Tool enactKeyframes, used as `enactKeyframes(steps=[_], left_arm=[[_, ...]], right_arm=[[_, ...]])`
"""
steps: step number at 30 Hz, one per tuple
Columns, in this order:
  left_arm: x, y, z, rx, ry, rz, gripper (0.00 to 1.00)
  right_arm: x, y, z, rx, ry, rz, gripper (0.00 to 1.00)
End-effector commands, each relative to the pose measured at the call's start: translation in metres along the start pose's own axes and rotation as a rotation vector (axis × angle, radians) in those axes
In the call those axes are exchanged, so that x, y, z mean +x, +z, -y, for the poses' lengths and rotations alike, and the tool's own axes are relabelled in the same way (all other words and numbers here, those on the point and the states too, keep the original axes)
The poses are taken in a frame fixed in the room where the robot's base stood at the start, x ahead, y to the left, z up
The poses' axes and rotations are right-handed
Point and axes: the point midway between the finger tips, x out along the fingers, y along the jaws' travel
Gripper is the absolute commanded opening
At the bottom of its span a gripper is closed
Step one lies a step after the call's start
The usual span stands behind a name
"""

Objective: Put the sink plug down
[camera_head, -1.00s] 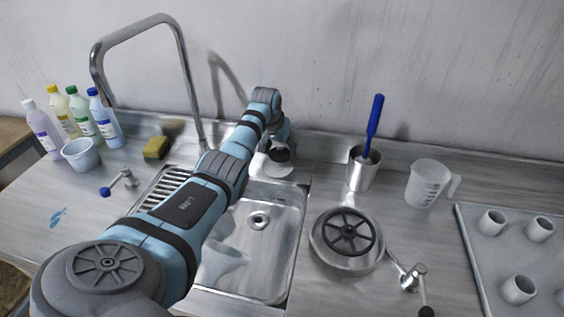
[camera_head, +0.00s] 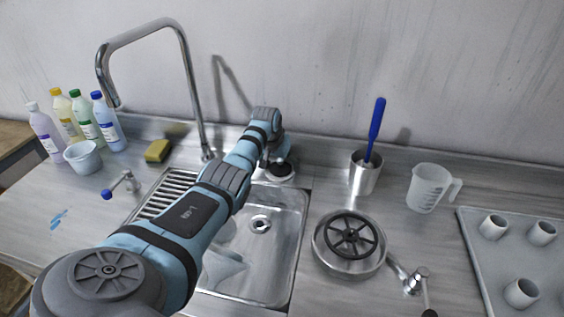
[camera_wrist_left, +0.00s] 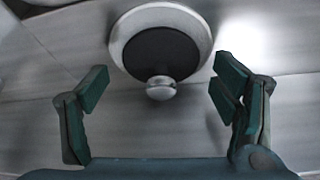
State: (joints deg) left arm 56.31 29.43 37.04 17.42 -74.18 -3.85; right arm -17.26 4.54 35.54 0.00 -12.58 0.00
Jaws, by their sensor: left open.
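The sink plug (camera_wrist_left: 158,52) is a black disc with a small metal knob (camera_wrist_left: 160,88). It lies on a pale round dish (camera_wrist_left: 118,42) in the left wrist view. In the head view the dark plug (camera_head: 281,168) sits on the dish (camera_head: 284,179) behind the sink's back right corner, partly hidden by my arm. My left gripper (camera_wrist_left: 162,76) is open, its two fingers apart on either side of the knob and not touching it. In the head view the fingers are mostly hidden behind my arm. My right gripper is not in view.
The steel sink (camera_head: 284,234) lies under my left arm, with a tall faucet (camera_head: 190,88) behind. To the right stand a steel cup with a blue-handled brush (camera_head: 376,130), a jug (camera_head: 428,188), a round drum with a black wheel (camera_head: 349,252) and a tray of white cups (camera_head: 484,270).

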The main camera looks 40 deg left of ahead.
Motion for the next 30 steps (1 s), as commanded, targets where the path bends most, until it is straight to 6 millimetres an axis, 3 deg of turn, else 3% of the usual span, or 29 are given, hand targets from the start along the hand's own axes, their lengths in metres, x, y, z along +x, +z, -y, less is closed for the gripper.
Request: enactKeyframes(steps=[5,10,16,21,30], left_arm=[[-0.022,-0.003,0.001,0.0,-0.002,-0.003,0.81],[-0.066,-0.003,0.001,0.002,-0.002,-0.003,0.81],[-0.108,-0.002,0.001,0.001,-0.001,-0.001,0.81],[-0.121,-0.001,0.0,0.0,0.0,0.0,0.81],[-0.121,-0.001,0.0,0.0,0.0,0.0,0.81]], right_arm=[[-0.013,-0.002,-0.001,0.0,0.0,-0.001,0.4],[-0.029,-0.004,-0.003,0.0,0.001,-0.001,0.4],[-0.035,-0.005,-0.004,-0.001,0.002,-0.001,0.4],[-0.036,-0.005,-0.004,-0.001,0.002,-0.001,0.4],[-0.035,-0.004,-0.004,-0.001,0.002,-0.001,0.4]])
